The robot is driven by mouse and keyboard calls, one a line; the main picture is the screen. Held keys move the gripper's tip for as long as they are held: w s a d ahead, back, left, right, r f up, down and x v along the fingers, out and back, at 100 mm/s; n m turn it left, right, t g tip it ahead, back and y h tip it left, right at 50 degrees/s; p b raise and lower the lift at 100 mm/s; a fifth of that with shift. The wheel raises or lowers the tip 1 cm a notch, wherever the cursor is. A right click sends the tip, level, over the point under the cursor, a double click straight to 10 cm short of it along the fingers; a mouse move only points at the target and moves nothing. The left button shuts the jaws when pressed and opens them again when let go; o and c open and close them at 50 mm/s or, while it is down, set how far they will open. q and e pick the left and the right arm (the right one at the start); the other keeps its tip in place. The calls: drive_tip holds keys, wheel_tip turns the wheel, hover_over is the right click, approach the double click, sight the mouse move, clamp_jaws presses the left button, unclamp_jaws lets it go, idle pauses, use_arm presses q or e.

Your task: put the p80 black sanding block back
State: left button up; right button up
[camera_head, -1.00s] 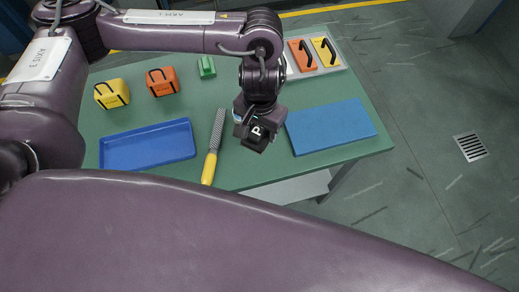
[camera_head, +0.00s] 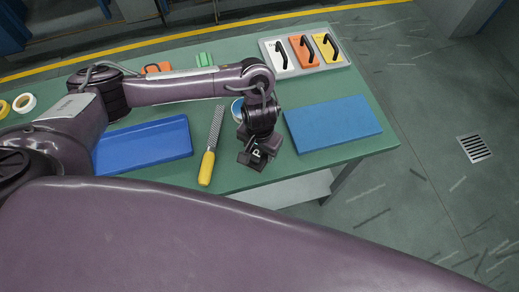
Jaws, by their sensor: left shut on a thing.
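My left gripper (camera_head: 254,163) is over the front part of the green table, between the rasp and the blue pad. It is shut on a small black block (camera_head: 257,153) with a white letter P, which I take for the P80 sanding block; the rest of its label is not readable. The gripper hides part of the block, and I cannot tell its height above the table. A pale rack (camera_head: 346,62) at the back right holds white (camera_head: 271,55), orange (camera_head: 298,51) and yellow (camera_head: 323,47) pieces with black handles. My right gripper is not in view.
A blue pad (camera_head: 333,123) lies right of the gripper. A yellow-handled rasp (camera_head: 207,165) and blue tray (camera_head: 145,143) lie left. My arm partly covers an orange box (camera_head: 157,68), a green block (camera_head: 204,59) and a round blue-white item (camera_head: 237,110). Tape rolls (camera_head: 24,102) lie far left.

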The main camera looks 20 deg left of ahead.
use_arm(q)
drive_tip(key=o, duration=0.5)
drive_tip(key=shift+f, duration=0.1)
drive_tip(key=o, duration=0.5)
drive_tip(key=shift+c, duration=0.2)
wheel_tip(320, 180, up, 11)
drive_tip(key=p, duration=0.3)
drive_tip(key=shift+r, duration=0.65)
drive_tip(key=shift+s, duration=0.1)
